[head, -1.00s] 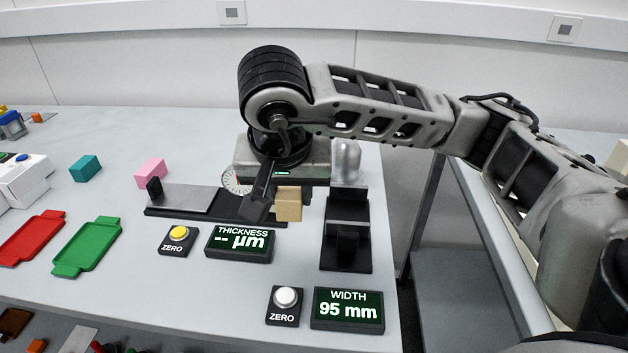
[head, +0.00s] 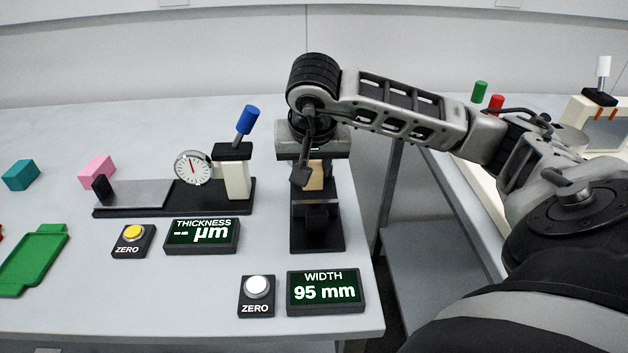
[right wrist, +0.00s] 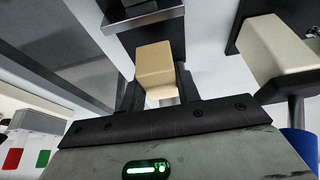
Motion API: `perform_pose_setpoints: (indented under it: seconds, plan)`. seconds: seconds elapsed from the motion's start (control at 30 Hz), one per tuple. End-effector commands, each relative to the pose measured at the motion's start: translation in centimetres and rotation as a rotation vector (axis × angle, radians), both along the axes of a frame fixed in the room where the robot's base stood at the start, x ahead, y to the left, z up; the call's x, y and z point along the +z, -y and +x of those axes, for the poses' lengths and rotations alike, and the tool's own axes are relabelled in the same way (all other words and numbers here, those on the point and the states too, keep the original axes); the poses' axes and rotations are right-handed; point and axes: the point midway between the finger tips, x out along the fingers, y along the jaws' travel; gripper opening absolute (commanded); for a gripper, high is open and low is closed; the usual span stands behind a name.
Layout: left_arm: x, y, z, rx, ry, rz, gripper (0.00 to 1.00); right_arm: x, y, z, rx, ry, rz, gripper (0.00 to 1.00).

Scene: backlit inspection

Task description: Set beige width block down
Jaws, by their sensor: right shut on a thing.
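The beige width block (head: 315,176) is held by my right gripper (head: 305,178), whose near dark finger covers its left side in the head view. In the right wrist view the block (right wrist: 155,62) sits between the dark fingers. The block is in line with the black width gauge (head: 318,238), over its back part. I cannot tell whether it touches the gauge. The width display (head: 325,292) reads 95 mm. The gauge's metal jaw (right wrist: 143,19) shows beyond the block in the wrist view. My left gripper is not in view.
The thickness gauge (head: 232,207), with dial and blue-handled lever (head: 245,119), stands just left. The thickness display (head: 201,236), yellow zero button (head: 132,232) and white zero button (head: 257,286) are in front. Pink (head: 97,168) and teal (head: 20,175) blocks and a green tray (head: 35,258) lie left.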

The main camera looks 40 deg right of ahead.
Motion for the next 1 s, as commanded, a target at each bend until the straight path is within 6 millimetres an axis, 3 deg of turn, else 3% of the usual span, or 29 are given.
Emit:
perform_pose_setpoints:
  seconds: [0.3, 0.67, 0.7, 0.77, 1.0]
  plan:
    - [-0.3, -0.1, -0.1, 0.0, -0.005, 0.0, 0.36, -3.6, 0.6, 0.0, 0.001, 0.0, 0.0, 0.09]
    - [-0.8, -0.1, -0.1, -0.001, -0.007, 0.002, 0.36, -4.0, 0.6, 0.0, 0.001, 0.003, 0.0, 0.09]
    - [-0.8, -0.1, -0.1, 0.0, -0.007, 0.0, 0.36, -4.1, 0.5, 0.0, 0.001, 0.001, 0.0, 0.35]
    - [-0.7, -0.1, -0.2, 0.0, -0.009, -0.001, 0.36, -3.9, 0.5, 0.0, 0.002, 0.002, 0.0, 0.52]
    - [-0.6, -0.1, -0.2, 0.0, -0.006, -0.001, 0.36, -3.9, 0.5, 0.0, 0.001, 0.001, 0.0, 0.54]
